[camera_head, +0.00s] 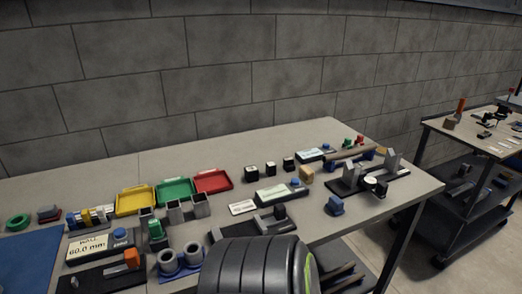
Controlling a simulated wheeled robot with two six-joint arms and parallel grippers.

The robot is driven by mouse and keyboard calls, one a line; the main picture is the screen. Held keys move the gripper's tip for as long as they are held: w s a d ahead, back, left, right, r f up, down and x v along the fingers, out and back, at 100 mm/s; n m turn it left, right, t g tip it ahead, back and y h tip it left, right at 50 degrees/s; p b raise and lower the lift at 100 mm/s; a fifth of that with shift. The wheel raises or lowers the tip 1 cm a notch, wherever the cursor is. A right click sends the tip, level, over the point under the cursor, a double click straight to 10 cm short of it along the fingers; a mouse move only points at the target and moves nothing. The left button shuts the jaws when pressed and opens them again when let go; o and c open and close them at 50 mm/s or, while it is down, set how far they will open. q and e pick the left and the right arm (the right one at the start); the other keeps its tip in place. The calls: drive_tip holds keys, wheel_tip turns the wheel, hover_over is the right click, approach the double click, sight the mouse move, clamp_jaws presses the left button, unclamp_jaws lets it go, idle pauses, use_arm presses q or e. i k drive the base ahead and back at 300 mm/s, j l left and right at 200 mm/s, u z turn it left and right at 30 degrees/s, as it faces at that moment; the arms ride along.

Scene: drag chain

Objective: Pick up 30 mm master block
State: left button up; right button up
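I cannot make out which piece is the 30 mm master block; no 30 mm marking is legible. Three small dark blocks with pale tops stand in a row on the table: the left one (252,172), the middle one (270,168) and the right one (288,164). A tan block (306,174) stands just to their right, near a device with a pale display (276,193). Neither of my grippers is in view.
Yellow (135,211), green (175,201) and red (213,190) trays stand left of the blocks. A gauge stand (391,162) is at right. A sign (87,249) reads 60.0 mm. A large dark ribbed part (250,268) hides the table's front middle. A cart (480,143) stands right.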

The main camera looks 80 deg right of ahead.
sight(270, 166)
drive_tip(key=z, duration=2.75)
